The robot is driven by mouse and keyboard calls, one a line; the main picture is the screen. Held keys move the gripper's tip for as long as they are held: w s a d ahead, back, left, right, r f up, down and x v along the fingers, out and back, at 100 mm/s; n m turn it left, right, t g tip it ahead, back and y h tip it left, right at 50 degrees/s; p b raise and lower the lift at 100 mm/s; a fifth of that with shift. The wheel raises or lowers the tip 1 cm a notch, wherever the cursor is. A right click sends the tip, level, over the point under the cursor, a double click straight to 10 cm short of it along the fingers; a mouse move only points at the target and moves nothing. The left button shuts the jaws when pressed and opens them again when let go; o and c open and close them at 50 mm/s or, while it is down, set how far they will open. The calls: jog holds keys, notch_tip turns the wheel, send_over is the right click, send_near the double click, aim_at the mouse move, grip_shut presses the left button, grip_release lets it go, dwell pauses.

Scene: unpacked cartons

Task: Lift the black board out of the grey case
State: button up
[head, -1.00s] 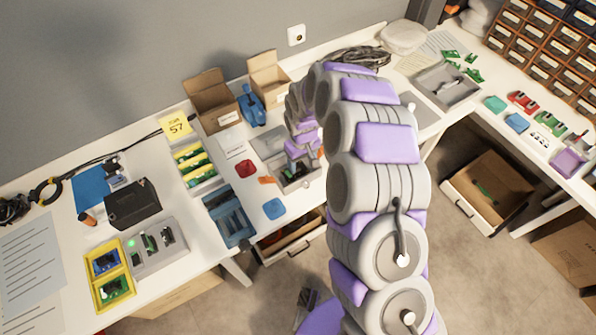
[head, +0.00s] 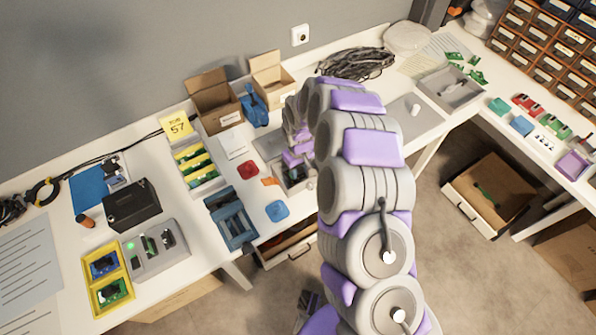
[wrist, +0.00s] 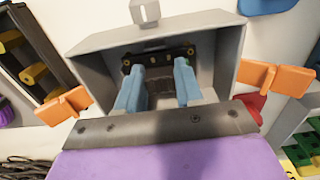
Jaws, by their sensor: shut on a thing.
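The grey case (wrist: 228,62) is open below my gripper in the wrist view. The black board (wrist: 184,52) lies inside it, with its upper edge and small brass-coloured holes showing. My gripper (wrist: 160,72) reaches into the case with two blue fingers, shut on the board. The fingers and the dark interior hide part of the board. In the head view the case (head: 309,184) stands near the front edge of the table, and my arm partly covers it.
Orange pieces (wrist: 275,78) flank the case. A red piece (head: 247,170), a blue piece (head: 276,211) and a blue tray (head: 232,225) lie to its left. An open drawer (head: 288,248) is below the table. Open cartons (head: 215,100) stand behind.

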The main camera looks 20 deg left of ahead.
aim_at(300, 175)
jog(key=shift+a, duration=0.15)
jog(key=shift+c, duration=0.7)
jog(key=shift+d, duration=0.35)
jog(key=c, duration=0.4)
jog(key=shift+o, duration=0.2)
jog(key=shift+a+r, duration=0.1)
jog(key=shift+r, duration=0.3)
notch_tip(300, 175, up, 9)
jog(key=p, duration=0.2)
jog(key=shift+r, duration=0.15)
